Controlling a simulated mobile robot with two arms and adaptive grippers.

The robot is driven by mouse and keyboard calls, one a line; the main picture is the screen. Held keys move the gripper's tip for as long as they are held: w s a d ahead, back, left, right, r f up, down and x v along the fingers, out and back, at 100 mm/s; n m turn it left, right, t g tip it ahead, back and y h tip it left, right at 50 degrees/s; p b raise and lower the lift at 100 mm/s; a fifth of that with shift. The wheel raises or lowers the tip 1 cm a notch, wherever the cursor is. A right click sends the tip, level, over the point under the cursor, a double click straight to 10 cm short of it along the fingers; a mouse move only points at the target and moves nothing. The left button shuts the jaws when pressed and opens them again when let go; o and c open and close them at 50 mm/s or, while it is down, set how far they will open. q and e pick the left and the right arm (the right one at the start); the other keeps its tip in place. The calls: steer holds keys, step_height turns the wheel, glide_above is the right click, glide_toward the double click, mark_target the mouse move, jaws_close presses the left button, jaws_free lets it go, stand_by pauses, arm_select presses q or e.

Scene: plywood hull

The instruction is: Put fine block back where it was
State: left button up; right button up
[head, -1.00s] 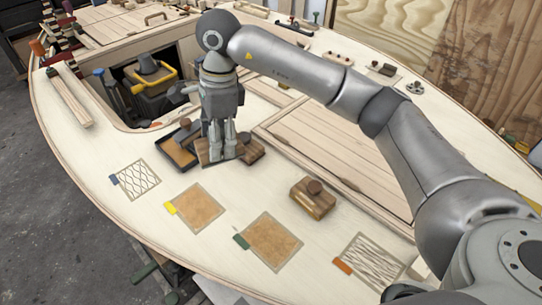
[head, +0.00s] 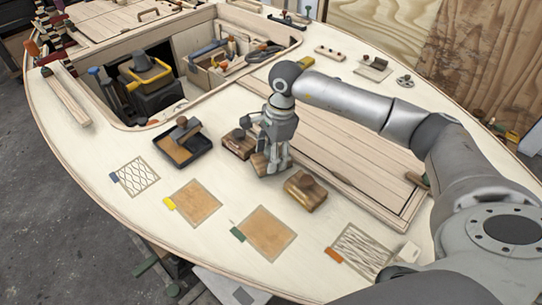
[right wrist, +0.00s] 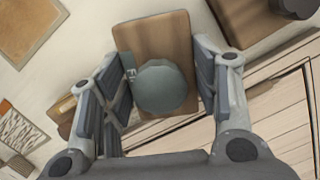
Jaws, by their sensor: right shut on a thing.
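My right gripper (head: 272,168) is shut on a block with a tan wooden base and a round grey-green knob. In the right wrist view this fine block (right wrist: 155,45) sits between the two fingers (right wrist: 162,85), and small letters beside the knob seem to begin "FI". In the head view the held block (head: 259,163) is partly hidden by the gripper; I cannot tell whether it touches the deck. A brown block (head: 238,144) lies just left of it, and another knobbed block (head: 306,192) lies to its right, nearer me. My left gripper is not in view.
A black tray (head: 199,156) holds a knobbed block (head: 183,135). Along the near deck are a blue-tagged mesh patch (head: 137,177), yellow-tagged tan patch (head: 196,204), green-tagged tan patch (head: 266,233) and orange-tagged mesh patch (head: 362,250), all bare. An open hatch with tools lies behind.

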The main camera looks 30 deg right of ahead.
steer(key=shift+a+f, duration=0.1)
steer(key=shift+f, duration=0.75)
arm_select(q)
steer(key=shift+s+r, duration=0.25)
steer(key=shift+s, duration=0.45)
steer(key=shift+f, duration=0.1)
arm_select(e)
steer(key=shift+f, duration=0.15)
steer(key=o, duration=1)
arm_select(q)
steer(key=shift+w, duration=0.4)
arm_select(e)
steer(key=shift+o, duration=0.2)
